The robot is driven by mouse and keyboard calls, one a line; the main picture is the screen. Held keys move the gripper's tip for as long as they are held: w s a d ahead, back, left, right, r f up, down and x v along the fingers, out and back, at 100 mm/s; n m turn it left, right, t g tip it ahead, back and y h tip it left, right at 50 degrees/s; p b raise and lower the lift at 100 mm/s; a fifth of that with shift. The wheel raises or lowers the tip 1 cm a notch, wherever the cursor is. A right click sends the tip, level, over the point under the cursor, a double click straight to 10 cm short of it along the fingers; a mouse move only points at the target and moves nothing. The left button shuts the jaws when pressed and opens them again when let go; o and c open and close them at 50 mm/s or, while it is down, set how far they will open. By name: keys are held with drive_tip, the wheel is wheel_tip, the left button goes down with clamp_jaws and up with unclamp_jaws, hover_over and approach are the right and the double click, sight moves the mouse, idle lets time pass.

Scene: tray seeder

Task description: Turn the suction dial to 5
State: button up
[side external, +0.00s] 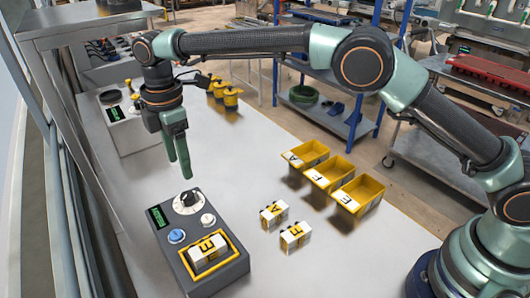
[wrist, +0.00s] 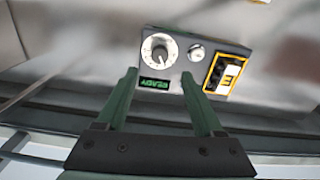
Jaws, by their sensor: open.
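The suction dial (side external: 187,202) is a round dial with a black centre and a white marked ring, on the dark control box (side external: 222,282). In the wrist view the dial (wrist: 159,50) lies beyond and between the fingertips. A green display on the box (wrist: 157,85) reads READY. My gripper (side external: 180,177) points down just above the dial, its green fingers apart from it. In the wrist view my gripper (wrist: 158,78) has its two fingers spread, with nothing between them. The dial's numbers are too small to read.
The box also has a blue button (side external: 176,236), a white knob (side external: 208,219) and a yellow-framed slot holding a block marked E (side external: 208,250). Blocks marked A (side external: 274,213) and E (side external: 296,235) stand to the right. Yellow bins (side external: 330,173) stand farther back.

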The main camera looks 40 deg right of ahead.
sight(188, 194)
wheel_tip(188, 194, down, 10)
drive_tip(key=shift+r, duration=0.25)
clamp_jaws()
